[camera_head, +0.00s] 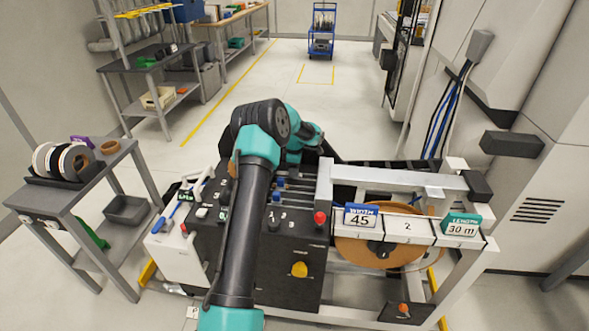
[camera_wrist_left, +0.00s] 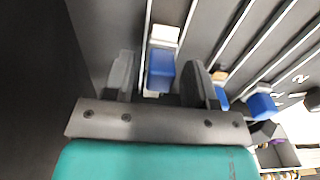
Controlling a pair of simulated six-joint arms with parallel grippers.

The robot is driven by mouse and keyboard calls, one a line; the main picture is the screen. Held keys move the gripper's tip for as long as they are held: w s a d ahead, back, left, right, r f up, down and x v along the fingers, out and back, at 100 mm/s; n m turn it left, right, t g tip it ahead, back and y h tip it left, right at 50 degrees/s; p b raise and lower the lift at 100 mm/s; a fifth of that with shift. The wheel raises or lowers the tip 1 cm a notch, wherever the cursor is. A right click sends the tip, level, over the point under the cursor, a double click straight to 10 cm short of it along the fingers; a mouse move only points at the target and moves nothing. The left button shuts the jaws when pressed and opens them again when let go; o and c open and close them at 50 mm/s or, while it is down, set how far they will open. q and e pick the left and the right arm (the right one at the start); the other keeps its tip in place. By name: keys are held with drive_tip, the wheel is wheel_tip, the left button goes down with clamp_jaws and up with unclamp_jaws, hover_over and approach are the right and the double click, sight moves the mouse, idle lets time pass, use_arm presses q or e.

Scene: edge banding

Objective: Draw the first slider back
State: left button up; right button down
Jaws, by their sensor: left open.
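In the left wrist view, a blue slider block (camera_wrist_left: 161,70) with a white piece at its far end sits on a dark panel between light rails. My left gripper (camera_wrist_left: 160,64) is open, with one finger on each side of this block. A gap shows on both sides; I cannot tell whether either finger touches it. More blue sliders (camera_wrist_left: 262,105) are to the right. In the head view, blue sliders (camera_head: 277,196) show on the machine's dark top beside my left arm. The gripper's fingers are hidden there behind the arm. My right gripper is not in view.
The machine has a light metal frame (camera_head: 400,178) and an orange-brown coil (camera_head: 350,247) on its right. A red knob (camera_head: 320,217) stands near the sliders. A grey side table (camera_head: 85,180) with tape rolls is at the left. Open floor lies behind the machine.

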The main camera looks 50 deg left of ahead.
use_arm(q)
drive_tip(key=shift+r, duration=0.1)
wheel_tip(320, 180, up, 17)
idle(0.6)
drive_tip(key=shift+r, duration=0.1)
